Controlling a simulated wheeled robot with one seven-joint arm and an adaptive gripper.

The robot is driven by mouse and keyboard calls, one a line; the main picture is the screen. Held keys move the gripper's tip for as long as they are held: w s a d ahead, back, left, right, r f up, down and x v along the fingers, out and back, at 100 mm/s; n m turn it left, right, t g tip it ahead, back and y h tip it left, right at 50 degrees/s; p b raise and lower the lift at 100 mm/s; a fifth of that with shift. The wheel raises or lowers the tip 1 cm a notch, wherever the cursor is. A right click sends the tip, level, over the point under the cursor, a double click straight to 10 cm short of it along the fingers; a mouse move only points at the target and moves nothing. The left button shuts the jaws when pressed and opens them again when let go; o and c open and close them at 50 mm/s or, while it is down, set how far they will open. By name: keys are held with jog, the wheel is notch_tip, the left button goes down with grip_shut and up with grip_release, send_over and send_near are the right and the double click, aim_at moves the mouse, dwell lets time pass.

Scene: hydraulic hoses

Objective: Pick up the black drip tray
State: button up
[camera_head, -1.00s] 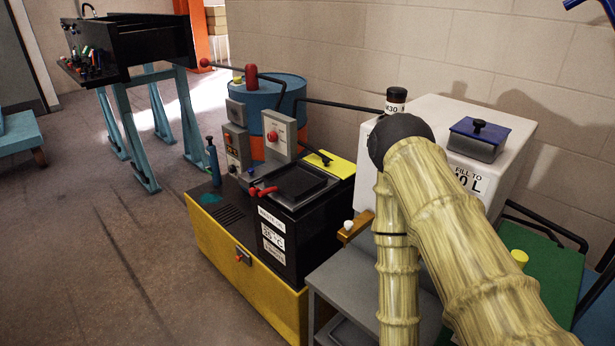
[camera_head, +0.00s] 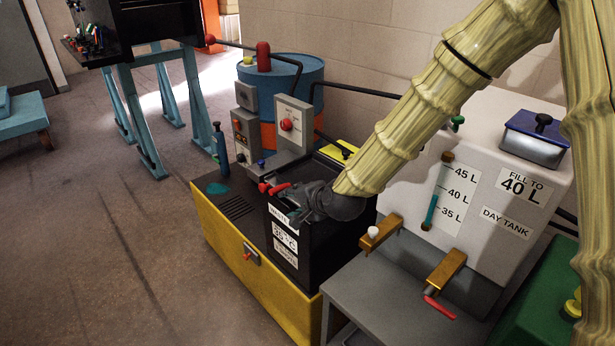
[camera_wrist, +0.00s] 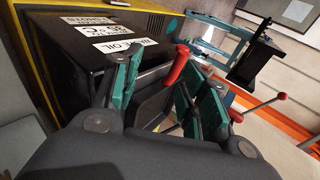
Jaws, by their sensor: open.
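A dark, shallow, rimmed shape between the fingers in the wrist view (camera_wrist: 153,106) looks like the black drip tray, on top of the black oil unit (camera_head: 318,247). I cannot tell its full outline. In the head view my gripper and wrist cover most of the unit's top, so the tray is hidden there. My gripper (camera_head: 290,208) is low over the front of that top. In the wrist view its two teal-padded fingers (camera_wrist: 158,78) are spread, with the tray's rim seen between and behind them. I cannot tell whether either finger touches it.
A red lever (camera_head: 278,188) is right beside the fingers. Grey control boxes (camera_head: 293,124) and a blue drum (camera_head: 285,82) stand behind the unit. A yellow base (camera_head: 225,237) is below. The white day tank (camera_head: 490,160) and brass taps (camera_head: 446,270) stand to the right.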

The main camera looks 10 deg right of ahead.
aim_at(277, 190)
jog(key=shift+m, duration=0.3)
jog(key=w, duration=0.2)
jog(key=w+a, duration=0.2)
jog(key=w, duration=0.1)
jog(key=shift+w+a+f, duration=0.25)
jog(key=shift+w, duration=0.1)
jog(key=shift+p+x, duration=0.65)
jog(key=shift+x, duration=2)
jog(key=shift+w+a+r, duration=0.1)
jog(key=shift+a+r, duration=0.1)
jog(key=shift+c, duration=0.2)
grip_shut()
